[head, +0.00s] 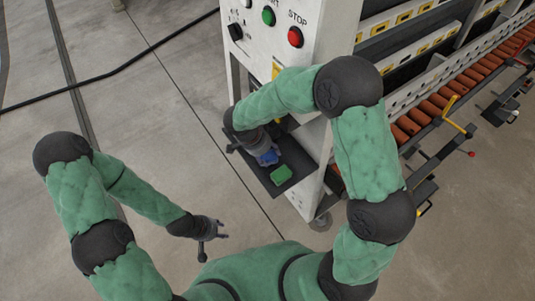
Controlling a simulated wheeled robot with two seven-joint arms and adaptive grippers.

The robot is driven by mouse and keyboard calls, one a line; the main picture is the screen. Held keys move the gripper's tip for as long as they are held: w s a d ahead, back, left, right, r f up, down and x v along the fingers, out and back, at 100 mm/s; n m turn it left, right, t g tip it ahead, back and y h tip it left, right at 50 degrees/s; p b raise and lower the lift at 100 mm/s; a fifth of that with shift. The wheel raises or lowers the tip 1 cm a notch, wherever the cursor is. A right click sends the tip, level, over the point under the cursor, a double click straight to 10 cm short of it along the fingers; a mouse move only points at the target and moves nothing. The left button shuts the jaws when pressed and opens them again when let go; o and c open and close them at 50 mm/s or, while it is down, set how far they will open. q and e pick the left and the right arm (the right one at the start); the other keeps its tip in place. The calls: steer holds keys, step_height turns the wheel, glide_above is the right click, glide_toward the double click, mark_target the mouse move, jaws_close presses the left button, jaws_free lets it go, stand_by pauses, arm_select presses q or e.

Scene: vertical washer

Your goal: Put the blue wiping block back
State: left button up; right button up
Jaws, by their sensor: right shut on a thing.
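The blue wiping block (269,158) is in my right gripper (262,154), which is shut on it over the dark shelf (295,157) on the machine's side. The gripper hides part of the block, and I cannot tell whether the block touches the shelf. A green block (281,174) lies on the shelf just in front of the blue one, towards the shelf's near edge. My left gripper (213,246) is open and empty over the floor, to the lower left of the shelf.
The white machine cabinet stands behind the shelf, with a green button (268,16), a red stop button (295,37) and a black knob (236,32). A roller conveyor (440,100) runs off to the right. The concrete floor at left is mostly clear, with a black cable (110,73) across it.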

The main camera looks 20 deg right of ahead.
steer(key=shift+f, duration=0.1)
steer(key=o, duration=1)
steer(key=shift+o, duration=0.2)
steer(key=shift+a+r, duration=0.1)
steer(key=shift+r, duration=0.35)
steer(key=p+v, duration=0.4)
steer(key=v, duration=0.7)
steer(key=shift+r, duration=0.15)
steer(key=shift+a, duration=0.1)
